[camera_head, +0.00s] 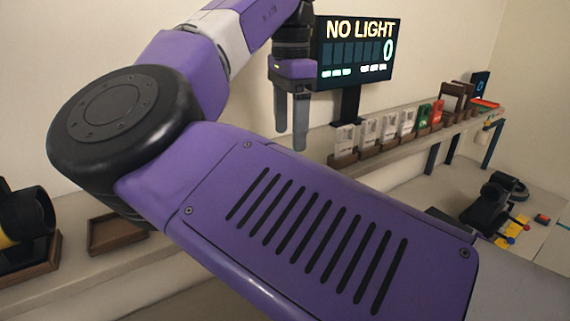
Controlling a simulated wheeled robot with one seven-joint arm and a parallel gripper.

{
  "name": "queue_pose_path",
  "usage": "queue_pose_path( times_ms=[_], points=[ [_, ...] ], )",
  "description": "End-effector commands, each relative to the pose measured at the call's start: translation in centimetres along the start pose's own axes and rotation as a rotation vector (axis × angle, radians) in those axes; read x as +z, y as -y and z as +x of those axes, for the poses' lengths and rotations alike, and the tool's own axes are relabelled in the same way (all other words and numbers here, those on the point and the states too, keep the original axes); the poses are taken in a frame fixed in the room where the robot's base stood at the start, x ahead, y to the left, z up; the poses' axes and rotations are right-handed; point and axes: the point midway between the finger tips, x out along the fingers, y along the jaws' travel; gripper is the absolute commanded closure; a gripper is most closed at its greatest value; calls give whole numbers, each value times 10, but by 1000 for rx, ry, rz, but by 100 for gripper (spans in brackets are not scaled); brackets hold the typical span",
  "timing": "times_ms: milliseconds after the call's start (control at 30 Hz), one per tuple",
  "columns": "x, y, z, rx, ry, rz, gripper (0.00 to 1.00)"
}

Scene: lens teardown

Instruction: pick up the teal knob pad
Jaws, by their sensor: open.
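I cannot make out a teal knob pad for certain in the head view. My own purple arm covers much of the middle and may hide it. My gripper (291,138) points down in front of the back wall, with its two grey fingers apart and nothing seen between them. It is to the left of the row of items on the shelf and below the left side of the display.
A "NO LIGHT" display (356,52) stands behind the shelf (397,148). White blocks (367,134), a green item (423,117) and a red item (437,112) line it. A brown tray (117,231) is left. Black equipment (487,205) sits on the right table.

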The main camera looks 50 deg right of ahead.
Motion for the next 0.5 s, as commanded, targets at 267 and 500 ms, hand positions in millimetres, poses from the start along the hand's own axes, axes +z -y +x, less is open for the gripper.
queue_pose_path(
  times_ms=[267, 500],
  points=[
    [-1, 0, 30, 2, 1, 1, 28],
    [-2, 2, 61, 0, 0, 0, 28]
  ],
)
